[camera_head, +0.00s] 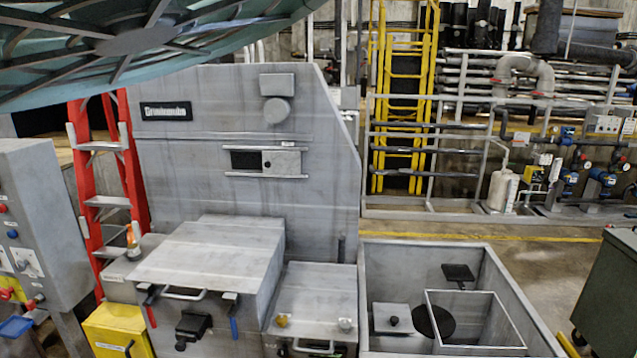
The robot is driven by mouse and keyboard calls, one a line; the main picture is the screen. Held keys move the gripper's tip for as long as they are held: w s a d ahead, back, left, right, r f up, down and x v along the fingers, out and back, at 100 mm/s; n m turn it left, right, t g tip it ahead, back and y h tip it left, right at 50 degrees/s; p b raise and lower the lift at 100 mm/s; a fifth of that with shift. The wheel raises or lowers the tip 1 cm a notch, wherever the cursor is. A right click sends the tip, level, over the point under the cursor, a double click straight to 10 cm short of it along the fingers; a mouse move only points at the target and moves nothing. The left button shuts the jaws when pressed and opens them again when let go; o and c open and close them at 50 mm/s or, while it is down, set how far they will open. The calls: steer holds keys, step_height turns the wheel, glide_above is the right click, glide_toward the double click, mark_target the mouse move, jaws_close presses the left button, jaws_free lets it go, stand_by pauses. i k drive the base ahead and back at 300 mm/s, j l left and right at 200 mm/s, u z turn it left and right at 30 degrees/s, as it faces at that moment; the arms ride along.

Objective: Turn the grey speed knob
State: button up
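A small light grey knob (345,324) sits at the right on the front of the low grey box in the lower middle. A yellow knob (282,320) is at the left of the same box (320,292). A larger round grey piece (278,111) is on the upright grey panel, under a small rectangular cover. No label is readable, so I cannot tell for certain which of these grey pieces is the speed knob. My gripper is not in view, and nothing is seen touching the knobs.
A larger lidded machine box (207,255) stands left of the low box. An open grey bin (545,325) is at the right. A red ladder (128,165), a grey control cabinet (45,225) and a yellow box (118,330) are at the left. A ribbed teal shape (130,45) overhangs the upper left.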

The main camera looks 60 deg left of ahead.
mark_target(20, 265)
steer(key=k+j, duration=0.95)
steer(key=j, duration=0.3)
steer(key=k+j, duration=2.05)
steer(key=j, duration=0.2)
steer(key=k+j, duration=0.4)
steer(key=k, duration=0.2)
